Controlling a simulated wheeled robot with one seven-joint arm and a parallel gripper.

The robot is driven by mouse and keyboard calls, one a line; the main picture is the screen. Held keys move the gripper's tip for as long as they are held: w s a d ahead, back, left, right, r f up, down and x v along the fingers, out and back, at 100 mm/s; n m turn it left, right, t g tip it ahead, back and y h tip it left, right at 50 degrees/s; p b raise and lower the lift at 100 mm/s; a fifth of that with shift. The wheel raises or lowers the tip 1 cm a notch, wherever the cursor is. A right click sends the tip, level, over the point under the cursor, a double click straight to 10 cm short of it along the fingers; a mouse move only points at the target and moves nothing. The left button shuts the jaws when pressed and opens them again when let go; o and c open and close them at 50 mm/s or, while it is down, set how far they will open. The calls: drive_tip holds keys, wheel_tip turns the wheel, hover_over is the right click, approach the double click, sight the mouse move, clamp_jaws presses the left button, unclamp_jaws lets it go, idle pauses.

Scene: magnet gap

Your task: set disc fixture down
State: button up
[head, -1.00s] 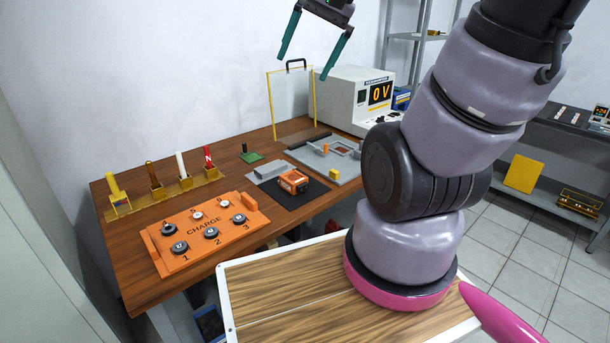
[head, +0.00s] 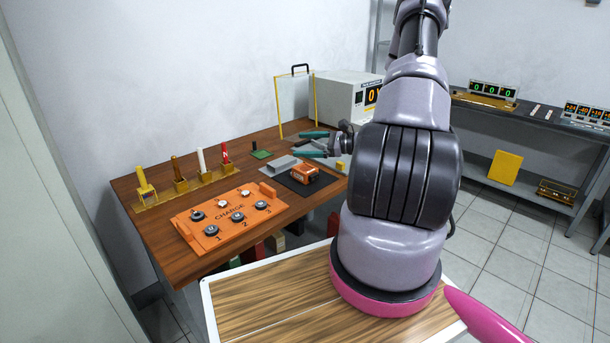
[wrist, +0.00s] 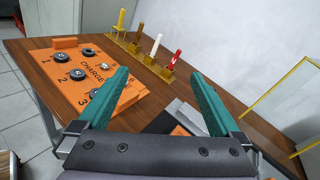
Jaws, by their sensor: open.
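My gripper (head: 301,143) is open and empty, its two green fingers apart above the back right of the wooden table. In the wrist view the open fingers (wrist: 160,75) have nothing between them. An orange board (head: 205,236) marked CHARGE lies at the table's front left, with several round black discs on it, some by the numbers 1, 2 and 3. A small orange block-like fixture (head: 306,174) sits on a black mat (head: 290,187), below the gripper in the picture. I cannot tell which piece is the disc fixture.
A grey block (head: 281,165) lies beside the mat. Several coloured sticks stand in brass holders (head: 181,185) along the back left. A yellow frame (head: 281,108) and a white meter box (head: 340,98) stand at the back. Bare wood shows between the board and the holders.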

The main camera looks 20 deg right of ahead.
sight(312, 172)
drive_tip(key=d+f+m+t+h, duration=0.2)
drive_tip(key=d+f+m, duration=0.1)
drive_tip(key=f, duration=0.2)
drive_tip(key=d+f+m+t+h, duration=0.2)
drive_tip(key=d+f+m, duration=0.1)
drive_tip(key=f, duration=0.2)
drive_tip(key=d+f+m+t+h, duration=0.2)
drive_tip(key=d+f+m, duration=0.1)
drive_tip(key=f, duration=0.2)
drive_tip(key=shift+s+d+f+m+t+h, duration=0.2)
drive_tip(key=shift+s+f+m+t+h, duration=0.2)
drive_tip(key=x, duration=0.4)
drive_tip(key=shift+w+f, duration=0.1)
drive_tip(key=shift+w, duration=0.15)
drive_tip(key=shift+x, duration=3)
clamp_jaws()
